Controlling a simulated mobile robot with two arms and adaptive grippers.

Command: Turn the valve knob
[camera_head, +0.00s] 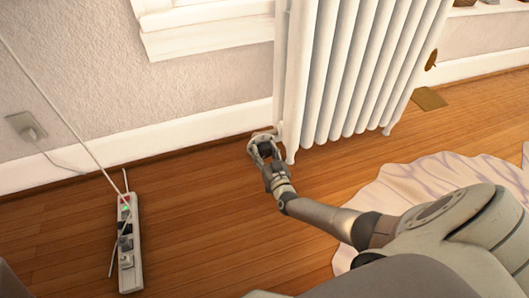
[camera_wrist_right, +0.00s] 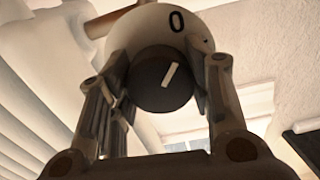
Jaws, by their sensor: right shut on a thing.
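The valve knob (camera_wrist_right: 165,78) is a dark round cap with a white line, on a white valve body (camera_wrist_right: 150,38) marked "0". In the right wrist view the white line tilts slightly right of upright. My right gripper (camera_wrist_right: 160,90) has a finger on each side of the knob and is shut on it. In the head view my right gripper (camera_head: 264,152) is at the lower left corner of the white radiator (camera_head: 345,70), by the valve, and hides most of the knob. My left gripper is not in view.
A power strip (camera_head: 128,245) with plugs and cords lies on the wooden floor at left. A wall outlet (camera_head: 27,127) has a cord plugged in. A pale rug (camera_head: 430,178) lies at right under my arm. The floor between strip and radiator is clear.

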